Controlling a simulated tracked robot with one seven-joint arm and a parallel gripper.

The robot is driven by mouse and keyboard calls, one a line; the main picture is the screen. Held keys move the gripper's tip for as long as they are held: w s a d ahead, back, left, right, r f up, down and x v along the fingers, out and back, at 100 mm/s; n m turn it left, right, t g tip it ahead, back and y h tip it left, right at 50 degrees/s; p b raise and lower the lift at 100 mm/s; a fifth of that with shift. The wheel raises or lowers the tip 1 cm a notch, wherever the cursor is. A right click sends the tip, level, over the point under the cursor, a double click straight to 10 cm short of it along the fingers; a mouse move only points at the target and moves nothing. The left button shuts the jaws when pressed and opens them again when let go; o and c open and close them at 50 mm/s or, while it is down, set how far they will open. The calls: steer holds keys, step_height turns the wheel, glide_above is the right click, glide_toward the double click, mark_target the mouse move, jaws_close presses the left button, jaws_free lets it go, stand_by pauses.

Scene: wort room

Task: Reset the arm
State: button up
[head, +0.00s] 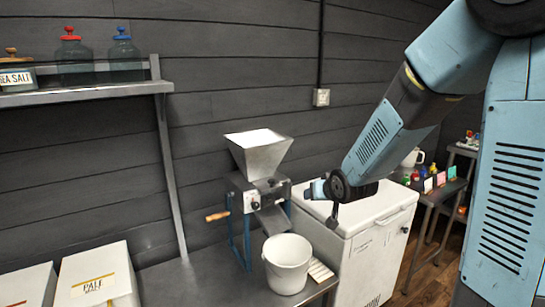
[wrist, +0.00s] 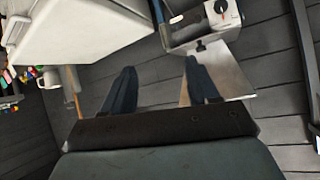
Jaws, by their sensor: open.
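My arm reaches in from the right in the head view, with blue and dark links. My gripper (wrist: 160,66) is open in the wrist view, its two dark fingers apart with nothing between them. In the head view my gripper (head: 322,198) is small and partly hidden by the wrist. It appears over the white chest (head: 385,220), to the right of the grain mill (head: 262,190). No object is seen in its grasp.
A white bucket (head: 287,265) stands below the mill's chute on the metal table (head: 190,282). Cartons (head: 95,278) stand at left. A wall shelf (head: 90,94) holds jars. A side table (head: 440,190) with coloured items stands beyond the chest.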

steer(key=s+d+r+g+h, duration=0.1)
steer(key=s+d+r, duration=0.2)
steer(key=s, duration=0.6)
steer(key=s+d+r+m+g, duration=0.1)
steer(key=s+r, duration=0.4)
steer(key=s, duration=0.5)
steer(key=s+d+r+g+h, duration=0.1)
steer(key=s+d+r, duration=0.4)
steer(key=s, duration=0.5)
steer(key=shift+s+d+g+h, duration=0.2)
steer(key=shift+d+g+h, duration=0.15)
steer(key=shift+g, duration=0.55)
